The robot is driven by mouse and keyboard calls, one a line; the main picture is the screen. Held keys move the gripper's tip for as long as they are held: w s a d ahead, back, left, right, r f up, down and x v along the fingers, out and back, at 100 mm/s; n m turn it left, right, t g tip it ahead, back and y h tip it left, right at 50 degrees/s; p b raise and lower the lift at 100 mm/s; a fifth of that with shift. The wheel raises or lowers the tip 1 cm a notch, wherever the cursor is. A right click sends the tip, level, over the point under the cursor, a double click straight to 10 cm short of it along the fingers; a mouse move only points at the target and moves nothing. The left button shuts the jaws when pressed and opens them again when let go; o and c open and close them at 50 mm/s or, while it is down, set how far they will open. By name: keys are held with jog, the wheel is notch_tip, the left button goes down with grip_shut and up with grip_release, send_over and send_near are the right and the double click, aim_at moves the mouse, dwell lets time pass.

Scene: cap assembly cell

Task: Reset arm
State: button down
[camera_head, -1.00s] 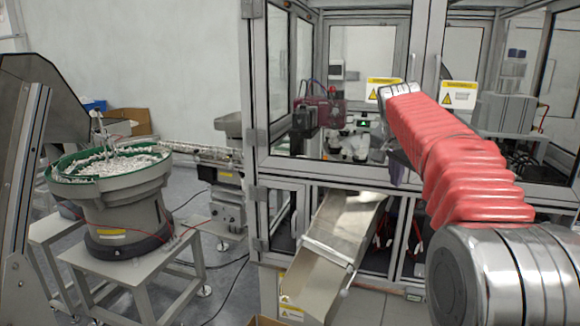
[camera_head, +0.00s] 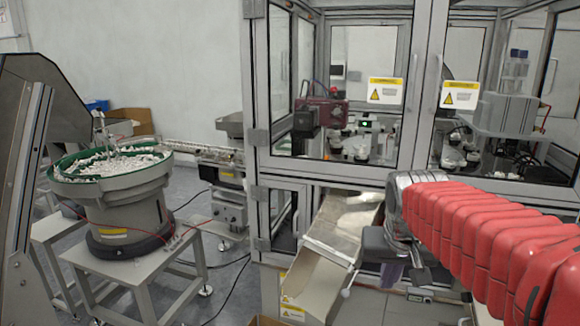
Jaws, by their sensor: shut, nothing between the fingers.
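My arm, in a red ribbed sleeve (camera_head: 490,240), reaches in from the right side of the body camera view. Its grey wrist hangs at the front of the glass-walled machine cell, just right of the metal chute. My gripper (camera_head: 350,290) is at the lower end of the wrist, with its thin fingers pointing down and left beside the chute's lower part. It is shut, with nothing seen in it. I cannot tell whether it touches the chute.
The sloping chute (camera_head: 335,235) comes out of the cell (camera_head: 350,178) at its lower front. A vibratory bowl feeder (camera_head: 110,185) full of small white parts stands on a table at the left. Grey floor (camera_head: 225,270) with cables lies between the feeder and the cell.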

jog(key=s+a+f+n, duration=0.1)
jog(key=s+a+f, duration=0.1)
jog(key=s, duration=0.7)
jog(key=s+a+f+n+t+y, duration=0.1)
jog(key=s+a+f, duration=0.1)
jog(key=s, duration=0.7)
jog(key=shift+s+f, duration=0.2)
jog(key=shift+f, duration=0.3)
jog(key=shift+s+a, duration=0.1)
jog(key=shift+a, duration=0.05)
